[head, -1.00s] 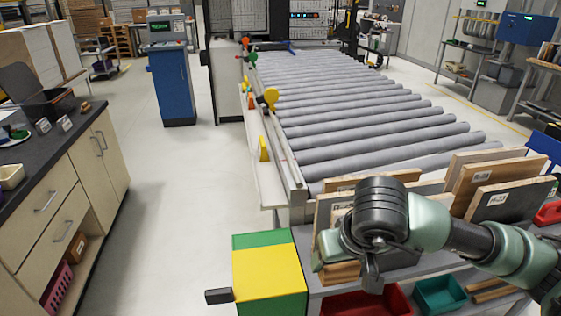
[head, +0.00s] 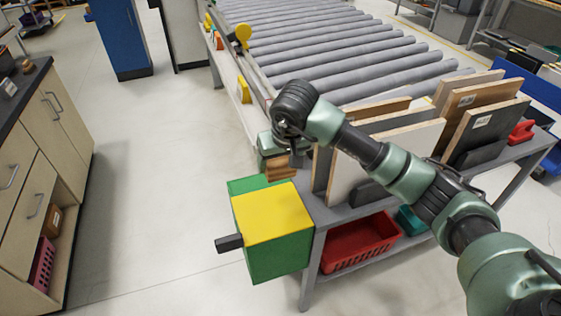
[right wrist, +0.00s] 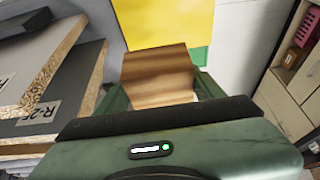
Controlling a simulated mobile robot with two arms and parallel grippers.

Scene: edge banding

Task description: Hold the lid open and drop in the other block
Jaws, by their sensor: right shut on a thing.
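A green box (head: 282,258) with a yellow lid (head: 270,212) stands at the front end of the bench. The lid appears to lie flat across the top, with a green strip behind it. A black tab (head: 229,242) sticks out at the box's left. My right gripper (head: 277,158) is shut on a brown wooden block (head: 281,169), just behind the box's back right corner. In the right wrist view the block (right wrist: 156,76) sits between the green fingers, with the yellow lid (right wrist: 165,20) beyond it. The box's inside is hidden. My left gripper is out of view.
Upright boards (head: 470,95) stand in a rack on the bench, right of the gripper. A red basket (head: 362,243) sits on the lower shelf. A roller conveyor (head: 330,40) lies behind. A cabinet (head: 55,130) stands at left, with clear floor (head: 150,190) between.

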